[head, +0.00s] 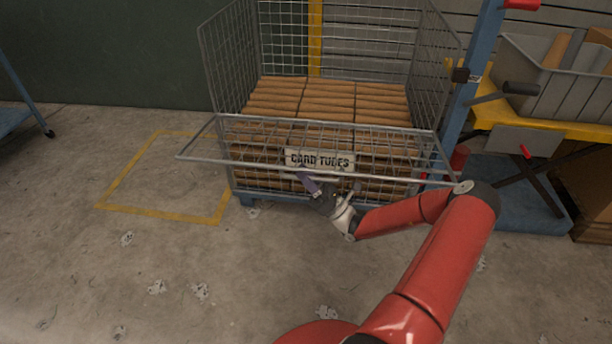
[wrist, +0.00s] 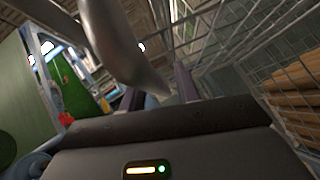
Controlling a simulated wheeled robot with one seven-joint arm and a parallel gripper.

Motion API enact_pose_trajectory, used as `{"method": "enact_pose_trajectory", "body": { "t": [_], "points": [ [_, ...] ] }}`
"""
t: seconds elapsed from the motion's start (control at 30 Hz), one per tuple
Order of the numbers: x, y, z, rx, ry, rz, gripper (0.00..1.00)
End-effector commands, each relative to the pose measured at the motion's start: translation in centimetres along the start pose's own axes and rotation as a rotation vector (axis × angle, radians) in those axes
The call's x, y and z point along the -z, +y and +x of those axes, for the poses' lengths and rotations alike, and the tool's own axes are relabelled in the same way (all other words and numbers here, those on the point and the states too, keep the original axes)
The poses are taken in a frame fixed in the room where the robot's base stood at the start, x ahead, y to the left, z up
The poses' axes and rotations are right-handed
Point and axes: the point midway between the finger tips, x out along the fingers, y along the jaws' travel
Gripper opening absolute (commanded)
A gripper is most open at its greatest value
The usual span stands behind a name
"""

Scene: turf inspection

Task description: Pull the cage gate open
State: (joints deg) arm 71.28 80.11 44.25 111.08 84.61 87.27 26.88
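The cage gate (head: 248,151) is the grey wire-mesh front panel of the cage, with a "CARD TUBES" sign (head: 320,160) on it. It leans outward, its long front bar standing out in front of the cage (head: 232,55). My gripper (head: 309,182) is at the middle of that bar, just below the sign. The exact contact is hidden behind the gripper body.
Brown card tubes (head: 330,98) fill the cage. A yellow floor outline (head: 155,212) lies to the left, and the concrete in front is clear apart from small pale marks. A blue post (head: 470,85) and a yellow bench (head: 590,130) with a grey bin stand close on the right.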

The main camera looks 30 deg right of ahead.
Motion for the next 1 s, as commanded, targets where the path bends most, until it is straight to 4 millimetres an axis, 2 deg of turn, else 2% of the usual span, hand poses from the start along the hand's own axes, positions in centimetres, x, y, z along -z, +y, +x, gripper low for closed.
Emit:
{"method": "enact_pose_trajectory", "body": {
  "t": [0.17,0.5,0.6,1.0],
  "points": [
    [0.0,0.1,-0.6,-0.002,-0.001,0.0,0.34],
    [-0.1,-0.1,-6.1,0.001,-0.003,-0.002,0.34],
    [0.0,-0.1,-7.2,0.0,-0.002,-0.001,0.34],
    [-0.1,0.0,-8.0,-0.001,-0.003,0.0,0.34]
  ]
}}
